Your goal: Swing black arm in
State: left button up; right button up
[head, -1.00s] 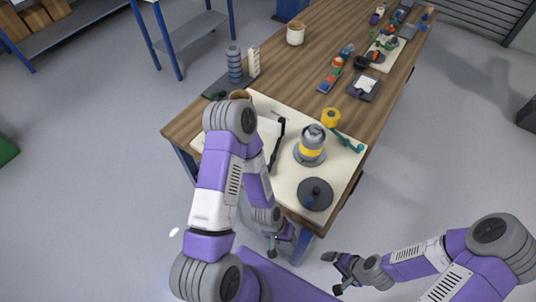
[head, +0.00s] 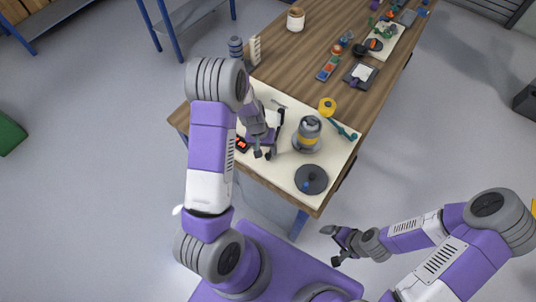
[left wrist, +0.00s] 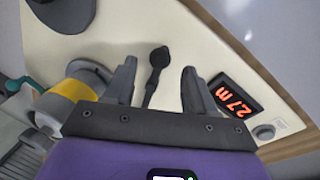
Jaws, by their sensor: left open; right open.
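The black arm (left wrist: 152,88) lies over the cream board, its round end between the fingers of my left gripper (left wrist: 159,67) in the left wrist view. I cannot tell whether a finger touches it. In the head view the black arm (head: 279,119) is partly hidden by my left gripper (head: 264,154), which is open and points down over the board. The grey and yellow roller (head: 307,134) stands just right of it. My right gripper (head: 331,246) is open and empty, off the front of the bench.
A teal lever (head: 342,130) is right of the roller. A red-lit length display (left wrist: 232,97) lies beside my left gripper. Several small items stand further back on the wooden bench (head: 290,55).

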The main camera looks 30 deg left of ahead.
aim_at(267, 153)
pick_arm(q)
jog(key=shift+w+d+f, duration=0.1)
jog(key=shift+d+f, duration=0.15)
jog(key=shift+f, duration=0.9)
jog(key=shift+w+d+f, duration=0.1)
jog(key=shift+d+f, duration=0.1)
jog(key=shift+f, duration=0.95)
jog(key=shift+c, duration=0.3)
grip_shut()
